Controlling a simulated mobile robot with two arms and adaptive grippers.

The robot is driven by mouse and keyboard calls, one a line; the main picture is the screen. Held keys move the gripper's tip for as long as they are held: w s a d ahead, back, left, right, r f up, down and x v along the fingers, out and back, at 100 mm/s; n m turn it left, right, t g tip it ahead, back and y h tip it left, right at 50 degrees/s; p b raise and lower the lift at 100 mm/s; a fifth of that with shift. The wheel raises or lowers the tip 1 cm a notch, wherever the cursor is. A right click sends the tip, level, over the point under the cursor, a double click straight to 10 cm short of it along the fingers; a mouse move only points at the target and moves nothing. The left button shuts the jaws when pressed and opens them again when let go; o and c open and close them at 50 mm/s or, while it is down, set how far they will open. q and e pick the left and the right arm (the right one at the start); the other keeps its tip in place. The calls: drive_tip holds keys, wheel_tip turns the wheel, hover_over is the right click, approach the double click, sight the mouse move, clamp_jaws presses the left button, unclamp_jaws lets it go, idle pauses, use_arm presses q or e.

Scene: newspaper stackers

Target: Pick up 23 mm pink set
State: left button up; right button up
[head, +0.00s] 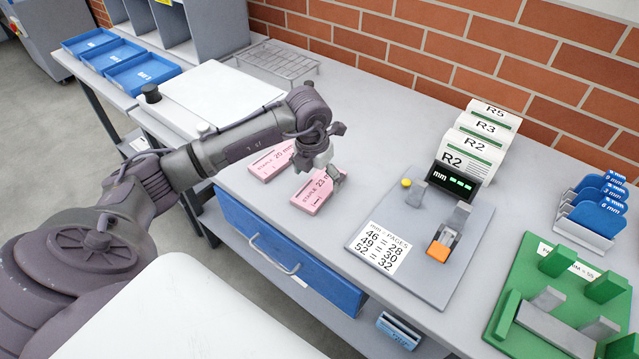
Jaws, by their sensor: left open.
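The pink set marked 23 mm (311,195) lies flat on the grey worktable near its front edge. My left gripper (327,178) is open and sits right above the back end of this set, covering part of it. I cannot tell whether the fingers touch it. A second pink set, marked 25 mm (271,162), lies on the table just behind and to the left. My right gripper does not show.
A grey measuring base (430,290) with a display and an orange-tipped slider stands to the right. Green fixture (560,305) and blue holders (597,208) are farther right. A wire rack (282,62) lies at the back. A blue drawer (290,262) is below the table edge.

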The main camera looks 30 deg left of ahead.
sight(320, 188)
use_arm(q)
drive_tip(key=shift+w+f, duration=0.2)
drive_tip(key=shift+f, duration=0.95)
drive_tip(key=c, duration=1.3)
